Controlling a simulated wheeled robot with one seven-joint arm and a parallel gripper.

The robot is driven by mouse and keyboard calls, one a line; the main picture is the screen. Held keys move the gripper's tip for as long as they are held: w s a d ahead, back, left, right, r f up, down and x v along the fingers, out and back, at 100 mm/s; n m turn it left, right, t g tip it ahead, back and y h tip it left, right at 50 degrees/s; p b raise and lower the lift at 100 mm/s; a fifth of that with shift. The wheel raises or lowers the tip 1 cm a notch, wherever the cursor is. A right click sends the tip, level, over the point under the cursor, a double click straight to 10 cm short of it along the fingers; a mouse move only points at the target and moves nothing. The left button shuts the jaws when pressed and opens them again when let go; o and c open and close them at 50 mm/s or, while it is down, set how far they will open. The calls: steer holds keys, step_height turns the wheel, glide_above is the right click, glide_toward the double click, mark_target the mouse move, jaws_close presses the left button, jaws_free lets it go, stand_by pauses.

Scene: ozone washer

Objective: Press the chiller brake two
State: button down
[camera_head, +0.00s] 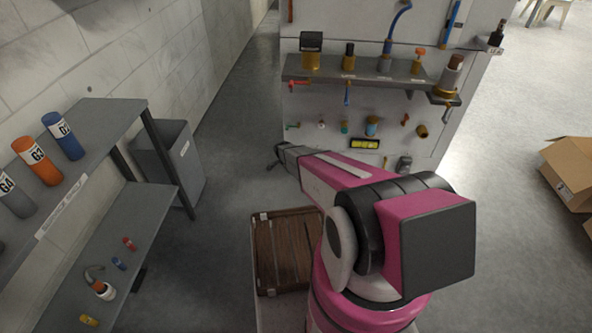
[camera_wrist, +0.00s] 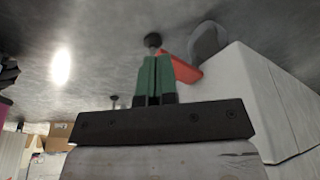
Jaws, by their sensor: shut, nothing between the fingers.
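I cannot tell which part is the chiller brake two; the labels in the head view are too small to read. My gripper (camera_head: 274,160) is in front of the panel's lower left edge, small and dark in this view. In the wrist view its green fingers (camera_wrist: 156,62) are together and empty. A dark round knob (camera_wrist: 152,40) shows just past the fingertips, with a red piece (camera_wrist: 182,68) to their right; contact is unclear.
A grey shelf (camera_head: 345,80) with several fittings juts from the panel above my arm. A grey bin (camera_head: 185,165) and a rack (camera_head: 105,112) with labelled cylinders stand at the left. Cardboard boxes (camera_head: 570,170) are at the right. Open floor lies between bin and panel.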

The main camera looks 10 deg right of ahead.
steer(key=v, duration=1)
steer(key=shift+r, duration=0.4)
steer(key=shift+a, duration=0.1)
